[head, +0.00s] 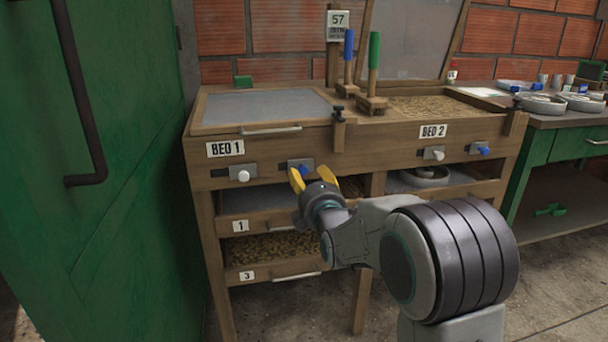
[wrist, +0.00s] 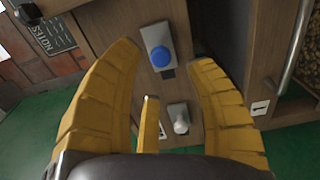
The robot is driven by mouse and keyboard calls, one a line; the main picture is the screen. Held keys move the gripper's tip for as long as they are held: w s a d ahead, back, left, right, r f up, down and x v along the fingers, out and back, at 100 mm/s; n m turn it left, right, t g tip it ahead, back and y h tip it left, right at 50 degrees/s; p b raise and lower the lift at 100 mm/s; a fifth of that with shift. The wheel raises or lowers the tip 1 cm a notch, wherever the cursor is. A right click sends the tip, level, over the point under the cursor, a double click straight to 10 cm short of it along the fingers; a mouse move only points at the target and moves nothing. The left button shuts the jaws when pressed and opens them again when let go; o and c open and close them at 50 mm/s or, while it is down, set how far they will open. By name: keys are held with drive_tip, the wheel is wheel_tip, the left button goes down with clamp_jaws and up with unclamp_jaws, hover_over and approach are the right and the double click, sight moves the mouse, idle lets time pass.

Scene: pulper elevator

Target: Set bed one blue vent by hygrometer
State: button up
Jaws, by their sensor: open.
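The bed 1 blue vent knob (head: 306,163) sits on a small grey plate at the front of the wooden bench, right of the bed 1 white knob (head: 243,176). My gripper (head: 312,177) is open and empty in front of the blue knob. In the wrist view the blue knob (wrist: 160,57) shows between the spread yellow fingers (wrist: 166,58), apart from both. The white knob (wrist: 181,124) shows nearer the palm. The hygrometer (head: 338,20) on a post behind the bench reads 57; its smaller text is too small to read.
The BED 1 label (head: 225,148) is above the white knob. The BED 2 label (head: 433,131) is above another white knob (head: 434,153) and blue knob (head: 480,149). Drawers (head: 248,223) lie below. A green door (head: 105,200) stands left. Blue-handled (head: 348,55) and green-handled (head: 374,52) tools stand on top.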

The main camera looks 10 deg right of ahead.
sight(304, 171)
drive_tip(key=shift+w+b, duration=0.4)
drive_tip(key=shift+w, duration=2.25)
drive_tip(key=shift+o, duration=0.3)
clamp_jaws()
